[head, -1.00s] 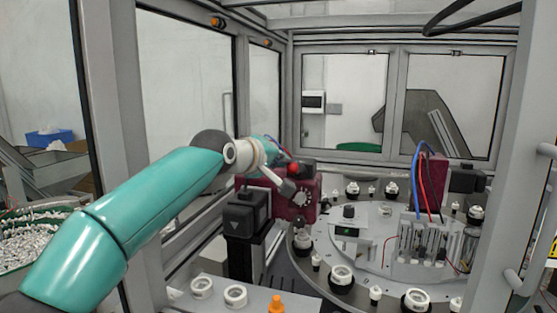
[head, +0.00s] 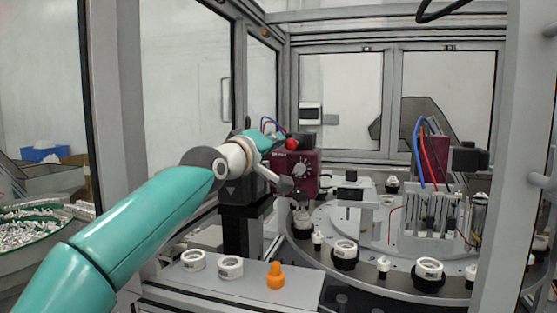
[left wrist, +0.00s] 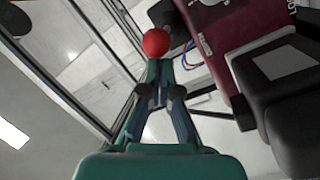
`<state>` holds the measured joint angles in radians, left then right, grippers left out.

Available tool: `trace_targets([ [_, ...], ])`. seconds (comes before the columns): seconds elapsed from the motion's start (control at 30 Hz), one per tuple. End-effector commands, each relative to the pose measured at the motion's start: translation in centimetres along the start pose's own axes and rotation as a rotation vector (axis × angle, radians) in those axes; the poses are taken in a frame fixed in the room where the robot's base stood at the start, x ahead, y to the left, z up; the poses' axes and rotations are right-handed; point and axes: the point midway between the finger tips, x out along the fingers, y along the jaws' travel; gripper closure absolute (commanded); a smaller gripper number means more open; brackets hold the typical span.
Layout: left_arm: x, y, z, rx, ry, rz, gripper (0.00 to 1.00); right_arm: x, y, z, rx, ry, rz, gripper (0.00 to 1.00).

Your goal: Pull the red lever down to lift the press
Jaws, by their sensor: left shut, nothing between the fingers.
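The red lever's round red knob (head: 291,144) shows at the top of the maroon press box (head: 305,176) with a dial. The knob (left wrist: 156,42) also shows in the left wrist view, just beyond my fingertips. My left gripper (head: 270,142) is beside the knob in the head view, partly hidden by my own wrist. In the left wrist view, the left gripper (left wrist: 158,74) is shut and empty, its tips close to the knob. Whether they touch it I cannot tell. The lever's shaft is mostly hidden. My right gripper does not show.
A dark block (left wrist: 285,100) and the maroon box lie right of my fingers in the wrist view. A round turntable (head: 375,262) with several fixtures is at the right. An orange cone (head: 275,276) and white rings (head: 230,267) stand on the front plate. Frame posts (head: 105,120) border the cell.

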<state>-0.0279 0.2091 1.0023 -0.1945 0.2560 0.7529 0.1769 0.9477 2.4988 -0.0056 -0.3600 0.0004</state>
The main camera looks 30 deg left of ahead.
Motion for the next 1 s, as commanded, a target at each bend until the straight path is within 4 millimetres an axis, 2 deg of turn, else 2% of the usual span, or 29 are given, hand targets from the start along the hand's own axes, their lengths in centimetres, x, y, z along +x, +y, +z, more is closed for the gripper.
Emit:
trace_targets([
  [0.3, -0.2, -2.2, 2.0, -0.001, -0.007, -0.002, 1.00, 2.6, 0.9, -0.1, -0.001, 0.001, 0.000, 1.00],
  [0.67, -0.2, -1.7, 1.3, -0.001, -0.007, -0.001, 1.00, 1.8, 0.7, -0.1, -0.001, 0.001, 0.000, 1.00],
  [0.87, -0.6, -1.6, 0.1, -0.002, -0.011, 0.002, 1.00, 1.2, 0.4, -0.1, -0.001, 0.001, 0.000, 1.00],
  [0.97, -1.1, -1.8, -1.2, -0.003, -0.014, 0.006, 1.00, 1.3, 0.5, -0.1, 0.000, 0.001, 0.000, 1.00],
  [1.0, -2.2, -3.0, -0.2, -0.002, -0.017, 0.005, 1.00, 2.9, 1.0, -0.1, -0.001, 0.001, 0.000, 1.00],
])
